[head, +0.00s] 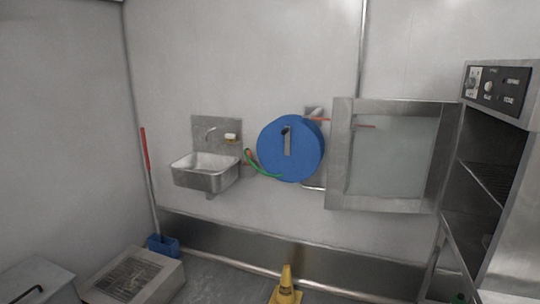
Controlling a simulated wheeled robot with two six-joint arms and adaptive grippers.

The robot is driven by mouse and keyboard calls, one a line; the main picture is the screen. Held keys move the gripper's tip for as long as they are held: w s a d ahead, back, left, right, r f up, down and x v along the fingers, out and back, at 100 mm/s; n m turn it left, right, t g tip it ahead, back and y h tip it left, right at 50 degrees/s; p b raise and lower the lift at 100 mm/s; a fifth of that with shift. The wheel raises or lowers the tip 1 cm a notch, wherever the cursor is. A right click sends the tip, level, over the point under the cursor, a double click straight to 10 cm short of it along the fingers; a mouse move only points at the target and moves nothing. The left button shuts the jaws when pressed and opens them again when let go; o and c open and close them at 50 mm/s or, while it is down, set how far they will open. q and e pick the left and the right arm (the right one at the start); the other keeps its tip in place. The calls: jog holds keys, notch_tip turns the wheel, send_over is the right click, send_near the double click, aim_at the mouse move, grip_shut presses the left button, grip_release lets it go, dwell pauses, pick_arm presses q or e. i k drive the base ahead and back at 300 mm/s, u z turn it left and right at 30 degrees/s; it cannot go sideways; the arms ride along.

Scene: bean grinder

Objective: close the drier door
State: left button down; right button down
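The drier (505,190) is a tall metal cabinet at the right edge, with a dark control panel (498,90) at its top. Its front is open and shows dark wire shelves (487,184). The drier door (340,158) has a metal frame around a pale glass pane. It stands wide open, reaching left from the cabinet's left side in front of the back wall. The cabinet's lower part is cut off by the frame. Neither of my grippers is in view.
A blue hose reel (305,158) and a metal sink (205,172) are on the back wall. A yellow cone (286,284) stands on the floor below the reel. A grated metal box (135,276) and a handled box (38,285) are at lower left.

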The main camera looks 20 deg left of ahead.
aim_at(343, 108)
jog(key=u, duration=0.25)
jog(key=i, duration=2.4)
jog(key=z, duration=0.65)
